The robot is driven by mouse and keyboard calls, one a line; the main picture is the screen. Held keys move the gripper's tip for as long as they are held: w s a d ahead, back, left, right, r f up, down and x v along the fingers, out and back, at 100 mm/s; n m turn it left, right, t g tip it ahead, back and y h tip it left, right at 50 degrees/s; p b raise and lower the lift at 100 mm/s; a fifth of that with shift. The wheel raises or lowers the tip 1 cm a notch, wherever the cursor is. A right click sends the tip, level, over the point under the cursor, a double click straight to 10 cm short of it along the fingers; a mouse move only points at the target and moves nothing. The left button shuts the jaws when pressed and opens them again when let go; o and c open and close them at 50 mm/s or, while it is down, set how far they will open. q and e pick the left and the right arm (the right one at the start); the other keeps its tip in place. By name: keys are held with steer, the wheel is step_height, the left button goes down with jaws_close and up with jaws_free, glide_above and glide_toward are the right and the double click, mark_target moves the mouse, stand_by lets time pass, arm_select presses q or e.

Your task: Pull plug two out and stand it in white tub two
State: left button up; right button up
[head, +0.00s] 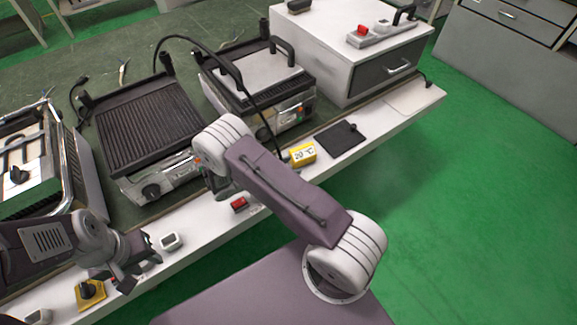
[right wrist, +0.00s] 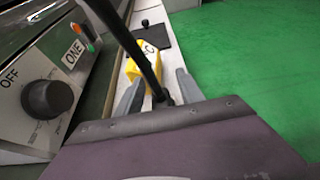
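My left gripper (head: 138,270) is low over the white front ledge in the head view, its fingers apart and empty. A small white tub (head: 171,242) stands just right of it. Another white tub (head: 40,317) is partly cut off at the bottom left. I cannot read a number on either. My right gripper is mostly hidden behind its arm in the head view; in the right wrist view its fingers (right wrist: 158,92) are apart, with a black cable (right wrist: 140,55) passing between or just beyond them. Plug two cannot be identified with certainty.
Grill appliances (head: 150,125) line the bench behind the ledge. A yellow display block (head: 302,154), a black pad (head: 342,139) and a red switch (head: 239,204) lie on it. A yellow base with a black knob (head: 91,289) is front left. A power strip (head: 380,35) tops the cabinet.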

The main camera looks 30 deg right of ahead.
steer(key=shift+a, duration=0.1)
steer(key=p+v, duration=0.1)
steer(key=v, duration=0.8)
steer(key=shift+r, duration=0.1)
